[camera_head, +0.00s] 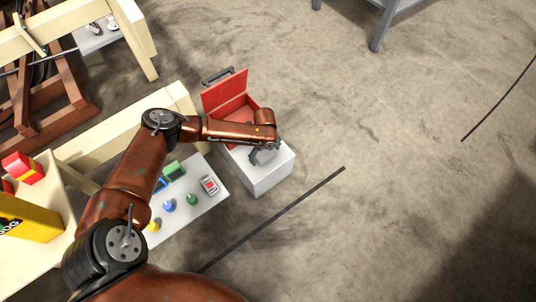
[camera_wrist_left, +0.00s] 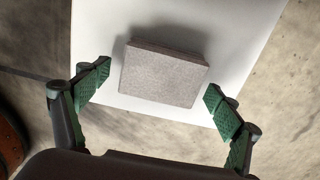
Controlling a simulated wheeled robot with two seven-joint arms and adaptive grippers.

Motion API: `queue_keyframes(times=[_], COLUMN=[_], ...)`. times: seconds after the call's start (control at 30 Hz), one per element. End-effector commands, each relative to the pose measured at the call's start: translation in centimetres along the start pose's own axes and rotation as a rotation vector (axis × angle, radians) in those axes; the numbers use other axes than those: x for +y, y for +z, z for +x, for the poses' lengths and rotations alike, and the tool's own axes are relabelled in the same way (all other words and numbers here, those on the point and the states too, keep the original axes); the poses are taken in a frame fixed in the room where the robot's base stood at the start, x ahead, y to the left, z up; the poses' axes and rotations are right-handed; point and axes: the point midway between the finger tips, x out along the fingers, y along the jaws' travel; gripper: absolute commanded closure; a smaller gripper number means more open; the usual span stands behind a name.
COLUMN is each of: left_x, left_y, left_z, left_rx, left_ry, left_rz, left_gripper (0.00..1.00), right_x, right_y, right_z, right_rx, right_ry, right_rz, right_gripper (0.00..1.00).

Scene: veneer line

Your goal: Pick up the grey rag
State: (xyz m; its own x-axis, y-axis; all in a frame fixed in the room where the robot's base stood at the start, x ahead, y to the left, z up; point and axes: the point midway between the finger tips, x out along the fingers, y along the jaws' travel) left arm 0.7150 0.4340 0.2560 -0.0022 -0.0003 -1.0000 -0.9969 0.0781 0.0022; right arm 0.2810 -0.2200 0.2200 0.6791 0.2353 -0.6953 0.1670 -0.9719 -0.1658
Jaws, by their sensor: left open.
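The grey rag (camera_wrist_left: 165,73) is a folded, thick, roughly rectangular pad. It lies on the white top of a box-like stand (camera_head: 262,180). In the wrist view it sits between the two green fingers of my left gripper (camera_wrist_left: 158,82), with a gap on each side. My left gripper (camera_head: 265,152) is open and empty above the stand; its height over the rag is hard to tell. In the head view the gripper and wrist cover much of the rag. My right gripper is not in view.
An open red toolbox (camera_head: 226,92) stands just behind the gripper. A white panel (camera_head: 207,201) with coloured buttons and a small red-and-white item lies to the left. A yellow box (camera_head: 30,218) stands on a cream table at far left. The floor to the right is clear.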

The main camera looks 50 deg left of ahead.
Motion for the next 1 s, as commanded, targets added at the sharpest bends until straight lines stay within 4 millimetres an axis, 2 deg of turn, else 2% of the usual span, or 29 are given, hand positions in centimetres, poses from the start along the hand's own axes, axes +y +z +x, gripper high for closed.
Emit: queue_keyframes(times=[0.37,1.0], left_x=[-0.06,-0.01], left_y=[0.03,0.0], left_z=[0.28,0.34], left_rx=[-0.001,0.0], left_ry=[-0.002,-0.001], left_rz=[0.0,-0.001], left_gripper=[0.16,0.6], right_x=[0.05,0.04], right_y=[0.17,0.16], right_z=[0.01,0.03], right_rx=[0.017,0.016], right_ry=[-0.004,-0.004], right_rz=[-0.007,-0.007], right_gripper=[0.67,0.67])
